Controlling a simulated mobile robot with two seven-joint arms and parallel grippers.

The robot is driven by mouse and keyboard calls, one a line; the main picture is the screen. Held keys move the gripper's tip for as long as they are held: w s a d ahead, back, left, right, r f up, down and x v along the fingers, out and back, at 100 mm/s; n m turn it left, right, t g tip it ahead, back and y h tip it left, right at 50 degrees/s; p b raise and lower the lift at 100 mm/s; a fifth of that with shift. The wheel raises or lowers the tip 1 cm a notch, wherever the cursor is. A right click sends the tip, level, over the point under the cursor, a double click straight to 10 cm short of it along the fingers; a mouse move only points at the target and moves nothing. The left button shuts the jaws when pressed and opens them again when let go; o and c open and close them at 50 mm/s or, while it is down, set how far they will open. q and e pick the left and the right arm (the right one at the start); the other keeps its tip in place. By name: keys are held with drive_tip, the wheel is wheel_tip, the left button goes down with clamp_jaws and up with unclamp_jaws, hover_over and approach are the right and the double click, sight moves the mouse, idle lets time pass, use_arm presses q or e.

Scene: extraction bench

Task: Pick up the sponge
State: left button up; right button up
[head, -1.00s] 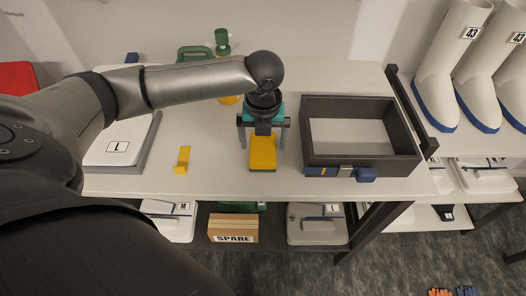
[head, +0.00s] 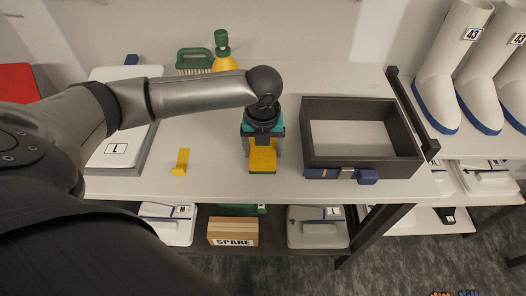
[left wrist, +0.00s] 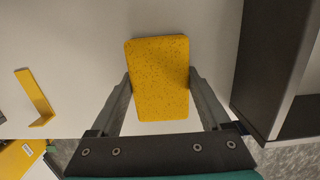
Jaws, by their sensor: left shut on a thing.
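The sponge (head: 262,160) is a yellow block with a green underside, on the bench top near its front edge, left of the dark tray. In the left wrist view the sponge (left wrist: 158,80) sits between both fingers, which touch its sides. My left gripper (head: 263,148) points down over it and is shut on it; the gripper (left wrist: 160,82) hides none of its top face in the wrist view. In the head view the far end of the sponge is hidden by the gripper. I cannot tell whether it is lifted. My right gripper is not in view.
A dark open tray (head: 310,150) stands close on the right. A yellow bracket (head: 181,161) lies to the left, beyond it a white case marked L (head: 117,150). A green brush (head: 194,58) and a yellow bottle with green top (head: 222,50) stand behind. Bench between is clear.

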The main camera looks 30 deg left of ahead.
sight(263, 148)
use_arm(q)
drive_tip(key=shift+c, duration=1.3)
wheel_tip(263, 148, up, 20)
drive_tip(key=p, duration=0.5)
